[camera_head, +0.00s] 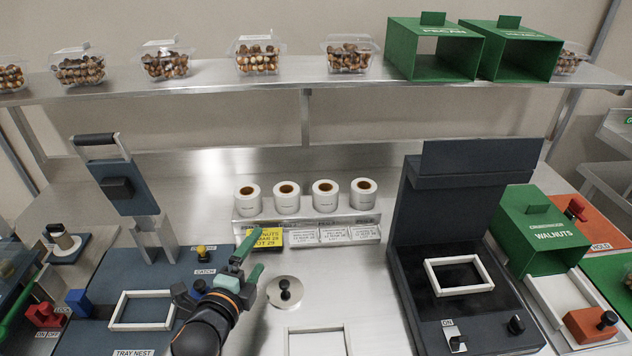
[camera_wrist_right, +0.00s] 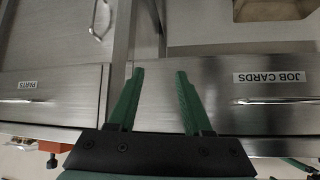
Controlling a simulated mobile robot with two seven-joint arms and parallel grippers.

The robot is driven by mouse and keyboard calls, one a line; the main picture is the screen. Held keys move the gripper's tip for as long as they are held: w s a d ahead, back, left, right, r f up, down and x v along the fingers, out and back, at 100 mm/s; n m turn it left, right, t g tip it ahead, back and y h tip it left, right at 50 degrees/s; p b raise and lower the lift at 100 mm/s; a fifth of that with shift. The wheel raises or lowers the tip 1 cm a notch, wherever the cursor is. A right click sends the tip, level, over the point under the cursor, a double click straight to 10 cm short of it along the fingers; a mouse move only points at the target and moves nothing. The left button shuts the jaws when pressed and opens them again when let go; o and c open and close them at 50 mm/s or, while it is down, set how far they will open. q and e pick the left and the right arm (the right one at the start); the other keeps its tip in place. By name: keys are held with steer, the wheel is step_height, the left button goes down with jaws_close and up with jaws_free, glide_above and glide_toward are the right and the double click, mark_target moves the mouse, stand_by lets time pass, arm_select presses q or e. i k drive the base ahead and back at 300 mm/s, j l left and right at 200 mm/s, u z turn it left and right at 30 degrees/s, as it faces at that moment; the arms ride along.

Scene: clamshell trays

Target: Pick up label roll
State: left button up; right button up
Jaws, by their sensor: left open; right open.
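Several white label rolls with brown cores stand in a row on a metal rack at the back of the bench: the far left roll (camera_head: 247,201), a second roll (camera_head: 286,197), a third roll (camera_head: 325,196) and the far right roll (camera_head: 363,194). My left gripper (camera_head: 255,252), with green fingers, is open in front of and below the far left roll, apart from it. One finger overlaps the left edge of a yellow walnuts label (camera_head: 270,237) in the picture; contact cannot be told. My right gripper (camera_wrist_right: 160,74) is open and empty, facing drawer fronts in the right wrist view.
A tray nest (camera_head: 142,293) lies at left, beside an upright lever device (camera_head: 125,187). A dark open clamshell press (camera_head: 455,230) stands at right, with a green walnuts box (camera_head: 540,228) beyond. A metal disc with a black knob (camera_head: 285,293) sits right of my left gripper.

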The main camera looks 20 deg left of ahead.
mark_target(286, 195)
steer(key=k+l, duration=0.1)
steer(key=k, duration=0.4)
steer(key=k+l, duration=0.1)
steer(key=k, duration=0.4)
